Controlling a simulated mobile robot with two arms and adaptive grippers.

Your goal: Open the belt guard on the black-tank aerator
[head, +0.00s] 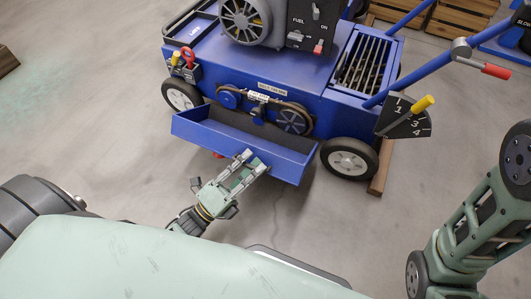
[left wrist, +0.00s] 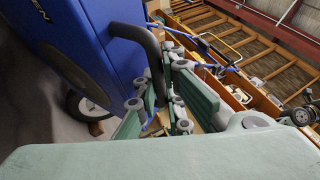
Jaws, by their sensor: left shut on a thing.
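The blue aerator (head: 300,80) stands ahead of me; its tank's colour cannot be told because the top is cut off. Its belt guard (head: 288,165), a blue tray-like cover with a dark inside, is swung down and outward from the front. The belt and pulleys (head: 292,118) behind it are exposed. My left gripper (head: 248,168) is at the guard's outer face. In the left wrist view it (left wrist: 158,112) is shut on the black guard handle (left wrist: 144,38), beside the blue panel (left wrist: 118,65). My right gripper is out of view.
A red-handled key or valve (head: 188,57) and a yellow-knobbed lever with a numbered plate (head: 405,118) sit on the aerator's sides. Its wheels (head: 350,160) rest on grey floor, with a wooden block beside one. Wooden crates stand behind.

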